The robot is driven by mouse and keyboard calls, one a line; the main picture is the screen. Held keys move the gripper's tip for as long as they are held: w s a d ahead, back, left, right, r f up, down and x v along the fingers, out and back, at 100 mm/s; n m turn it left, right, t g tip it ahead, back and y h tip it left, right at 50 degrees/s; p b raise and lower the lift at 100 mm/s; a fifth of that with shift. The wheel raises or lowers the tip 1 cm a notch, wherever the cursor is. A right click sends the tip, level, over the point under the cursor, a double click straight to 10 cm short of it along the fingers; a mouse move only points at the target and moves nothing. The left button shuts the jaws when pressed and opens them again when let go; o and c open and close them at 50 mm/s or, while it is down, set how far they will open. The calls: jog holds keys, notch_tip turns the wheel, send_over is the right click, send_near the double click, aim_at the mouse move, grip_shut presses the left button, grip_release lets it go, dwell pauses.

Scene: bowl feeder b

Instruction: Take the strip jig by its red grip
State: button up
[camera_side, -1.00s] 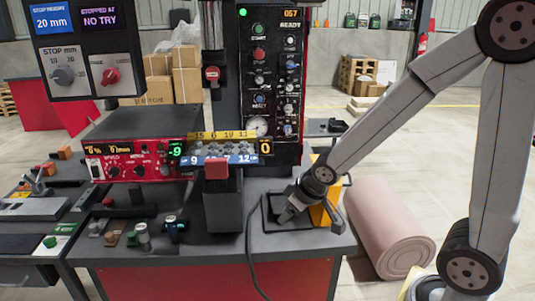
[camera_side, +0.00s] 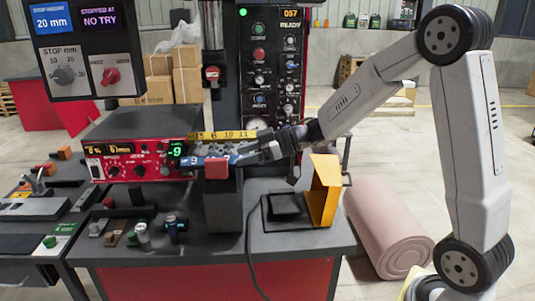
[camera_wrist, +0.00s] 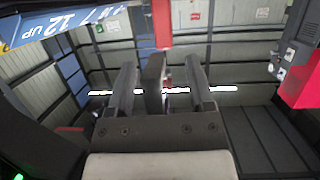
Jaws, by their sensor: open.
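The strip jig is a blue strip with white numbers, fixed across the top of a dark post; its left end (camera_side: 190,161) shows in the side view. Its red grip (camera_side: 216,169) is a block at the front middle of the strip. My gripper (camera_side: 247,154) is open and empty, just right of the red grip, its fingers pointing left; I cannot tell if they touch the strip. In the wrist view, the numbered strip (camera_wrist: 66,27) is at upper left and a red block (camera_wrist: 162,22), apparently the grip, lies beyond my fingertips.
A yellow number scale (camera_side: 222,134) runs just behind the strip. A red control unit (camera_side: 135,160) stands left, a tall black panel (camera_side: 271,70) behind. A yellow bracket (camera_side: 324,190) and black pad (camera_side: 285,205) sit on the bench at right.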

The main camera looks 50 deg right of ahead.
aim_at(218, 178)
jog(key=shift+s+a+y, duration=0.1)
jog(key=shift+s+y, duration=0.1)
jog(key=shift+y, duration=0.2)
jog(key=shift+x, duration=1.3)
jog(key=shift+f+x, duration=0.1)
jog(key=shift+x, duration=1.2)
jog(key=shift+f+x, duration=0.15)
jog(key=shift+x, duration=1.15)
grip_shut()
